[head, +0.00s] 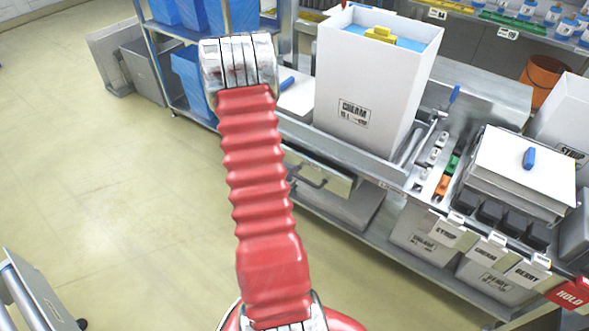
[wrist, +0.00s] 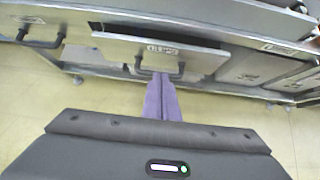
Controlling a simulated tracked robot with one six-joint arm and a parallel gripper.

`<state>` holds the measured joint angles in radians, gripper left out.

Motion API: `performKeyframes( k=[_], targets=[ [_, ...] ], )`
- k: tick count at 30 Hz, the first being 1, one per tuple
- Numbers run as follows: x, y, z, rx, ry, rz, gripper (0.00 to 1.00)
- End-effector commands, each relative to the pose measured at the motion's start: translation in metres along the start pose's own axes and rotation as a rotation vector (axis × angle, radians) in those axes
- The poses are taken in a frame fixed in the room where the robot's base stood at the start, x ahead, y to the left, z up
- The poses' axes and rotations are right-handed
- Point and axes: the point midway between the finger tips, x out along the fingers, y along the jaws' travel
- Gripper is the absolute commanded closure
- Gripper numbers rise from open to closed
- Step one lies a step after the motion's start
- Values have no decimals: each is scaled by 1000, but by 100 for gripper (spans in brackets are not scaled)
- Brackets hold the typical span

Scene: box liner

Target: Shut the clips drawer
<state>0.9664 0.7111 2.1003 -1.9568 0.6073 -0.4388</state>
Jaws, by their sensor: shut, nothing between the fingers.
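The drawer front with a small, blurred label (wrist: 112,45) is in the upper middle of the wrist view. It seems to stand out a little from the bench, and a dark bar handle hangs on it. I take it for the clips drawer, though the label is hard to read. A drawer front with a handle also shows in the head view (head: 338,184), beside my red-sleeved arm. My gripper (wrist: 163,76) has its purple fingers shut and empty. The fingertips are at the handle in the picture; I cannot tell whether they touch it. The head view does not show my gripper.
A second drawer handle (wrist: 40,42) is to the left in the wrist view. A tall white carton (head: 365,90) stands on the bench above the drawer. Labelled bins (head: 425,235) are under the bench to the right. The floor (head: 110,200) to the left is open.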

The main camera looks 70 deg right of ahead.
Motion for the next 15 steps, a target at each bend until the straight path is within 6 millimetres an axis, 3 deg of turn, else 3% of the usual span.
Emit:
performKeyframes(
  k=[15],
  targets=[
    [-10, 4, 3, 18, -6, 4, 100]
  ],
)
